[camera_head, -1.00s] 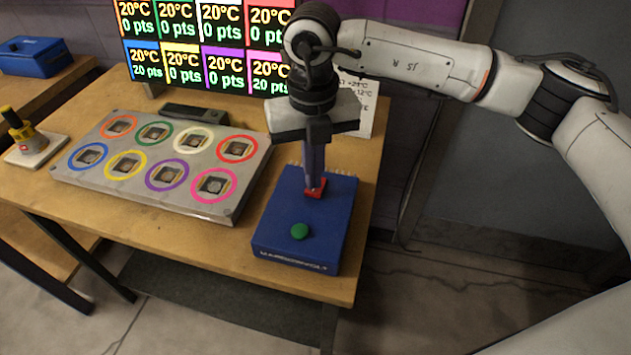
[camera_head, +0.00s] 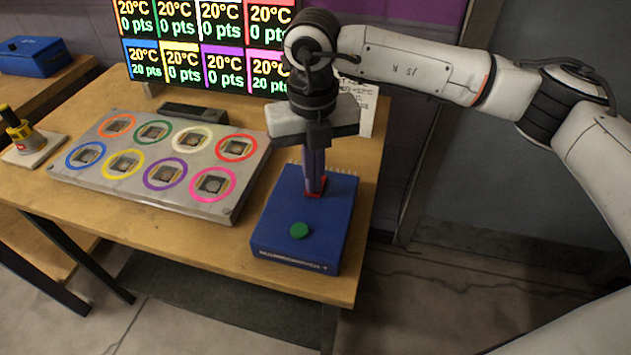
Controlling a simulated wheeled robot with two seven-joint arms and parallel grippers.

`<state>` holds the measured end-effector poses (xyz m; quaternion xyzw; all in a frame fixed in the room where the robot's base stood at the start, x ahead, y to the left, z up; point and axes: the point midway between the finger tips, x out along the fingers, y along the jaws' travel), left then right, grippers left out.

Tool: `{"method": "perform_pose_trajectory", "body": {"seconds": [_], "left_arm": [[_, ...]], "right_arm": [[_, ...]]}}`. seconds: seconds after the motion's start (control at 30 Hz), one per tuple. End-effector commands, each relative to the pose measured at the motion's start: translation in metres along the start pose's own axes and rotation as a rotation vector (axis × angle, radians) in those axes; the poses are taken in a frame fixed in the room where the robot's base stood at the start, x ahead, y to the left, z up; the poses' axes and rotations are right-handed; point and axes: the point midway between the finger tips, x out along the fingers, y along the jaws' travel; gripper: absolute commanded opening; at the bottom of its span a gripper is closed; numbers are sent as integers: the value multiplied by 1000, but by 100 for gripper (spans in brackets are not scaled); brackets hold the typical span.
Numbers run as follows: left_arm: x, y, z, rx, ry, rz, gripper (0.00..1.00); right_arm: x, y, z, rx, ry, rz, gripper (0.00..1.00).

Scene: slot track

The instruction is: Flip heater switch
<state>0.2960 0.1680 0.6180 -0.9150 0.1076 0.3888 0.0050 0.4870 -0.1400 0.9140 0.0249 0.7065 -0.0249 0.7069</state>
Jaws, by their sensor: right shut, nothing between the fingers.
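The heater box is a blue box (camera_head: 285,262) near the table's right end, with a green round button (camera_head: 299,230) on its near top. A red switch (camera_head: 318,193) sits farther back on the same top face. My right gripper (camera_head: 314,190) points straight down with its fingers shut, and its tips are at the red switch and cover most of it. I cannot tell how firmly they touch or which way the switch is tipped. My left gripper does not show.
A grey board (camera_head: 215,207) with several coloured rings lies left of the box. A screen (camera_head: 207,45) with temperature readings stands behind it. A white paper (camera_head: 367,110) stands behind my right gripper. A yellow-and-black device (camera_head: 22,132) sits at the left.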

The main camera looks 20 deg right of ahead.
Motion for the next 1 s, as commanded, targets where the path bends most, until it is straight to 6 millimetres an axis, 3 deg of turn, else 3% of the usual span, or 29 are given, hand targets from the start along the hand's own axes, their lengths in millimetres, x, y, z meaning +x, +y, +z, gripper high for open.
{"method": "perform_pose_trajectory", "body": {"seconds": [0.37, 1.0], "left_arm": [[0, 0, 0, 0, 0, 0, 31], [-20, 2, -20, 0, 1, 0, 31]], "right_arm": [[1, 0, 0, 0, 2, -1, 0], [-51, 0, 0, 0, -1, 0, 0]]}}
